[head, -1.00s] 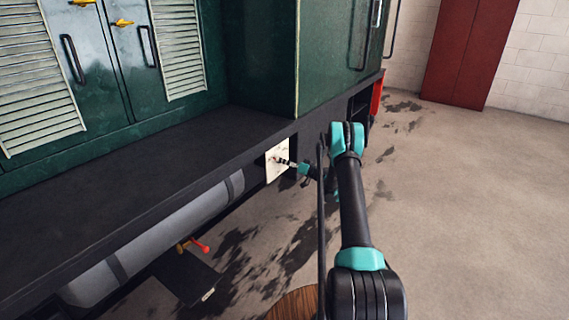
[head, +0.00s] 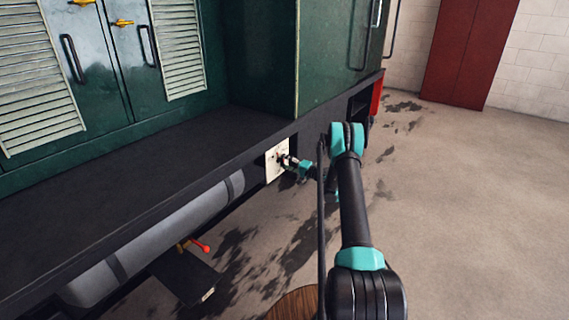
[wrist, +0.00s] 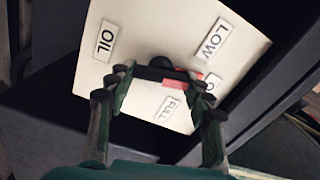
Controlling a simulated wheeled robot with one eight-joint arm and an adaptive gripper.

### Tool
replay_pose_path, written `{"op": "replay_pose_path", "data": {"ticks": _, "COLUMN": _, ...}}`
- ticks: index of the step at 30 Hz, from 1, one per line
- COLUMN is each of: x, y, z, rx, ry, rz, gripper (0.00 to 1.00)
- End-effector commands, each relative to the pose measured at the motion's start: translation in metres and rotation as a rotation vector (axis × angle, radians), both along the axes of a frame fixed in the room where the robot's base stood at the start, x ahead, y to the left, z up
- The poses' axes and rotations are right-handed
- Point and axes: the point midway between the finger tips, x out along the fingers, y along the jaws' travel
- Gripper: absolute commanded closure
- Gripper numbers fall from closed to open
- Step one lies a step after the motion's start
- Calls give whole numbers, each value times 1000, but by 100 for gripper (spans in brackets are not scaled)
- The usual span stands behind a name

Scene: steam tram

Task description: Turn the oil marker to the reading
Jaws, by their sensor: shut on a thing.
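The oil marker (wrist: 160,66) is a dark knob with a bar and a red part, on a cream plate (wrist: 140,35). The plate carries the labels OIL, LOW and FULL, and another label partly hidden behind my right finger. My gripper (wrist: 166,82) is shut on the marker, with a fingertip at either side of it. The red part shows between the LOW and FULL labels; its exact reading is hard to tell. In the head view the plate (head: 272,166) is on the tram's side, and my gripper (head: 292,162) meets its face.
The green tram body (head: 262,60) rises above a dark running board (head: 120,170). A grey cylinder (head: 160,235) and a red-tipped lever (head: 201,246) are below it, left of the plate. Open floor (head: 480,200) lies to the right, with a red cabinet (head: 470,50) behind.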

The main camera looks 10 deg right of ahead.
Motion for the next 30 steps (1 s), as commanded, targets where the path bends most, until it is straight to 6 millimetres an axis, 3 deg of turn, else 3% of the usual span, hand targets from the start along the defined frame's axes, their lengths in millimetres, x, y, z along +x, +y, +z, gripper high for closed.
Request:
{"op": "replay_pose_path", "data": {"ticks": 12, "x": 0, "y": -1, "z": -1, "rx": 144, "ry": 160, "rz": -2, "gripper": 77}}
{"op": "replay_pose_path", "data": {"ticks": 30, "x": 0, "y": -2, "z": -2, "rx": 170, "ry": 189, "rz": -2, "gripper": 77}}
